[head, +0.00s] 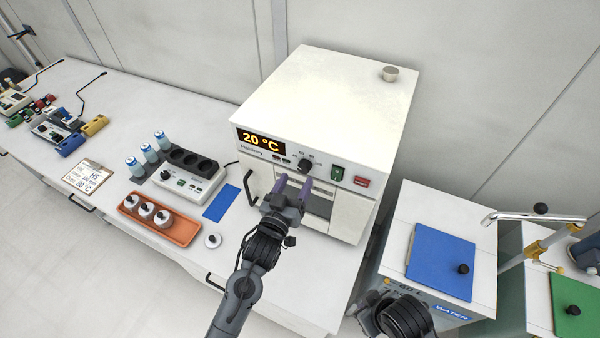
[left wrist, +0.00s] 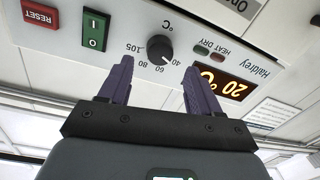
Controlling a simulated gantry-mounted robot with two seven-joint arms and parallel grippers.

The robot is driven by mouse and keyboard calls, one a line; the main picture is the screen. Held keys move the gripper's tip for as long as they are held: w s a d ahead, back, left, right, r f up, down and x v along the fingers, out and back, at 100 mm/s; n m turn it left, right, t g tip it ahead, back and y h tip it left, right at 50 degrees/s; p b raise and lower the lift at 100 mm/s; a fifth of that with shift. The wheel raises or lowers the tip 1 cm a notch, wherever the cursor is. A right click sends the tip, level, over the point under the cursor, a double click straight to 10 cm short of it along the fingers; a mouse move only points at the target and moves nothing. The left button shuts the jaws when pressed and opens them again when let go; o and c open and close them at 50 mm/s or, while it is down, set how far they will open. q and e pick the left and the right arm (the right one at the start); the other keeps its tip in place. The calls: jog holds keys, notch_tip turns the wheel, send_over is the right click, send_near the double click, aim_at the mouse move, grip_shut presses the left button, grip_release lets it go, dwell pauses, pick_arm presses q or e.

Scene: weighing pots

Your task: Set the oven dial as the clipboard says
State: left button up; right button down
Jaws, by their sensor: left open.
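The white oven (head: 330,90) stands on the bench, and its display (head: 261,142) reads 20 °C. Its black dial (head: 305,165) sits right of the display; it also shows in the left wrist view (left wrist: 159,48), upside down, with marks 40, 60, 80 and 105. The dial's exact pointer position is too small to tell. The clipboard (head: 88,178) lies on the bench at left and reads H5, 100 rpm, 80 °C. My left gripper (head: 291,188) is open and empty, just in front of and below the dial, its fingers (left wrist: 158,68) either side of it, apparently not touching.
A green switch (head: 337,173) and red reset button (head: 361,182) are right of the dial. The oven door handle (head: 250,187) is left of my left gripper. An orange tray (head: 185,232) with jars and a heating block (head: 185,185) stand left. A water bath (head: 440,225) is at right.

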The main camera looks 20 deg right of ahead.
aim_at(302, 169)
pick_arm(q)
jog(key=shift+x, duration=1.9)
jog(key=c, duration=1)
jog(key=shift+c, duration=0.2)
